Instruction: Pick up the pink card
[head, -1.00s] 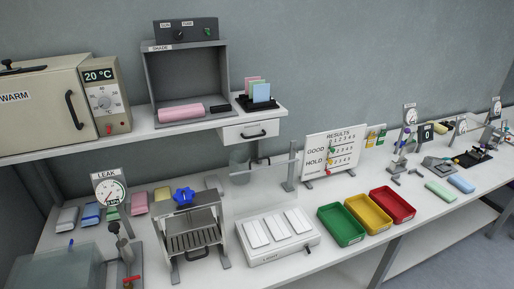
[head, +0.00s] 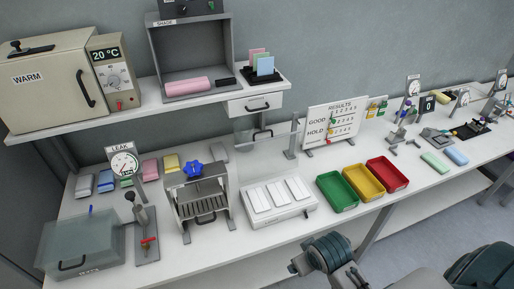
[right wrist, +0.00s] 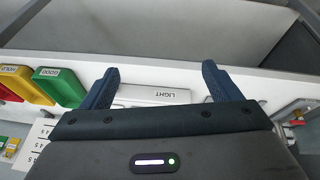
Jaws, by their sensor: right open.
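The pink card (head: 257,55) stands upright in a black slotted holder (head: 251,78) on the upper shelf, behind a green and a blue card (head: 265,66). The blue card partly hides it. In the right wrist view my right gripper (right wrist: 160,72) is open, with nothing between its two dark blue fingers. It points toward the bench front and the light box (right wrist: 155,94). The pink card does not show in that view. My left gripper is in neither view now.
The shade box (head: 190,60) with a pink roll (head: 187,87) stands left of the holder; a drawer (head: 257,103) hangs below. On the bench are the light box (head: 309,210) and green, yellow and red trays (head: 388,174). The warm cabinet (head: 45,95) stands at left.

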